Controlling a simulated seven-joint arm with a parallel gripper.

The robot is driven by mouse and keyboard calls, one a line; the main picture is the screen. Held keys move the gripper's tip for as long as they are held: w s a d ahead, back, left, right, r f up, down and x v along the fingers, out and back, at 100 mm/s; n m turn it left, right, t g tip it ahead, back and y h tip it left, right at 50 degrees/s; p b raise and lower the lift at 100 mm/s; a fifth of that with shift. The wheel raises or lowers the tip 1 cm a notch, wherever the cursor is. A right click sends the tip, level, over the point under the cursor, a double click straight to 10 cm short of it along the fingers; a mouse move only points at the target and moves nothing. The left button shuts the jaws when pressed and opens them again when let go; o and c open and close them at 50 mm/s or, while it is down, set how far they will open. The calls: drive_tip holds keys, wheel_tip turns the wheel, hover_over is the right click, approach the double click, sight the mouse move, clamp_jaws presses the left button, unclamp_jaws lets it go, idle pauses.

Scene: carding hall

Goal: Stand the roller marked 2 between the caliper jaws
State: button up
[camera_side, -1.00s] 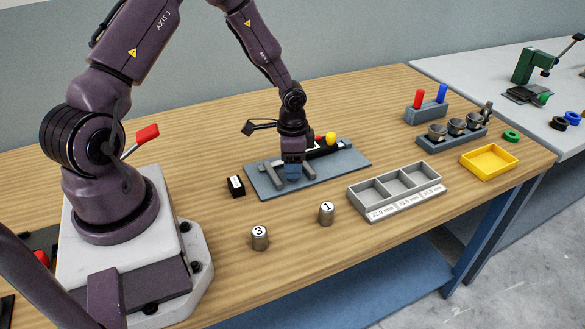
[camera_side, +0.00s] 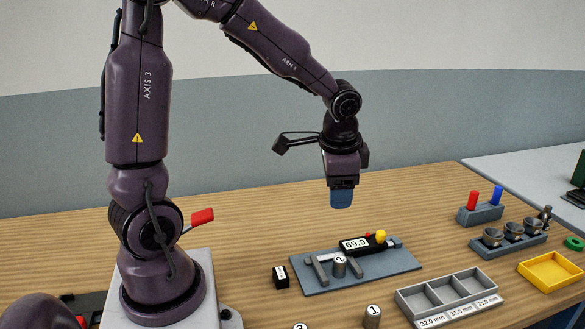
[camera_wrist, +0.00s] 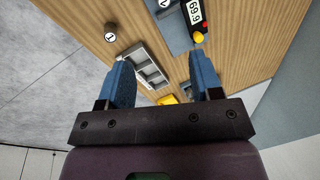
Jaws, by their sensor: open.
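The roller marked 2 (camera_side: 340,267) stands upright between the caliper jaws, number up, in the side view. The left jaw (camera_side: 318,271) is on one side and the right jaw on the other; I cannot tell whether either touches it. The caliper (camera_side: 378,245) lies on a grey-blue plate (camera_side: 312,285); its display seems to read 69.9 and it has a yellow knob. It also shows in the wrist view (camera_wrist: 193,14). My gripper (camera_side: 341,205) is raised well above the caliper. In the wrist view its blue fingers (camera_wrist: 160,58) are apart with nothing held between them.
Roller 1 (camera_side: 373,316) stands in front of the plate; roller 3 (camera_side: 300,327) is cut off at the bottom edge. A small black block (camera_side: 281,277) is left of the plate. A grey three-compartment tray (camera_side: 404,300), a yellow tray (camera_side: 579,286) and a holder (camera_side: 481,215) with pegs are to the right.

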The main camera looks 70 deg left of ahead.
drive_tip(key=s+d+r+n+t+h, duration=0.2)
drive_tip(key=s+d+r+t, duration=0.2)
drive_tip(key=s+d+r, duration=0.4)
drive_tip(key=s+r, duration=0.1)
drive_tip(key=s, duration=0.3)
drive_tip(key=shift+r+n, duration=0.3)
drive_tip(key=shift+n, duration=0.1)
